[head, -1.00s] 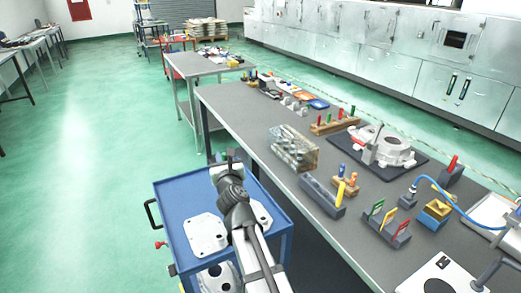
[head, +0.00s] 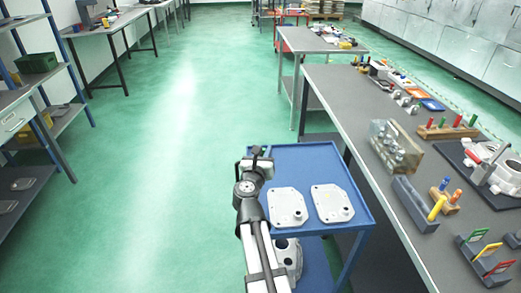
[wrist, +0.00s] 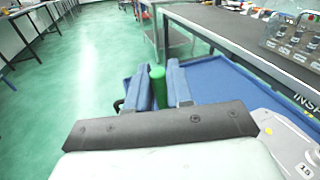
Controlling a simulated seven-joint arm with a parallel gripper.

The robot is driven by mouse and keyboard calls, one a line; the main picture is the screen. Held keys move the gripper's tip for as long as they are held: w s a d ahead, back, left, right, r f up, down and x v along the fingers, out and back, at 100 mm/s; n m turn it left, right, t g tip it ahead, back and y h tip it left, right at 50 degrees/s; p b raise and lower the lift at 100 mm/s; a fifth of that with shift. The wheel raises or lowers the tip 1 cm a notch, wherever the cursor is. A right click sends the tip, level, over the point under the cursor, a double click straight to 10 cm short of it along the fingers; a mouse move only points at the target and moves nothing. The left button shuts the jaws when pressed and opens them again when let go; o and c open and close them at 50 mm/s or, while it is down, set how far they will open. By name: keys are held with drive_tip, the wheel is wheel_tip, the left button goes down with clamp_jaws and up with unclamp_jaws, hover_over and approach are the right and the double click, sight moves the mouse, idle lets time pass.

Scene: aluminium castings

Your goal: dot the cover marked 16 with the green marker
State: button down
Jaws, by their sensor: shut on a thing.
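My gripper (head: 257,160) is above the back left part of the blue cart top, to the left of both covers. In the wrist view its two blue fingers (wrist: 158,88) are shut on an upright green marker (wrist: 157,75). The marker's tip is hidden. Two light grey covers lie flat on the cart, a left cover (head: 288,207) and a right cover (head: 332,203). Their numbers are too small to read in the head view. The wrist view shows part of one cover (wrist: 262,125) at lower right, with a yellow dot and a label that looks like 15 or 16.
The blue cart (head: 310,155) has a raised rim and a casting (head: 290,255) on its lower shelf. A long grey bench (head: 335,85) runs along its right, with a clear box of parts (head: 395,148), marker blocks and a large casting. Open green floor lies to the left.

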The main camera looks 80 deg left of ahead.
drive_tip(key=w+d+m+t+h, duration=0.2)
drive_tip(key=w+m+t+h, duration=0.1)
drive_tip(key=w+t, duration=0.2)
drive_tip(key=shift+g, duration=0.3)
drive_tip(key=shift+d+f, duration=0.15)
drive_tip(key=shift+f, duration=2.4)
drive_tip(key=shift+f, duration=0.55)
drive_tip(key=shift+r, duration=0.1)
wheel_tip(320, 180, up, 7)
idle(0.8)
idle(0.5)
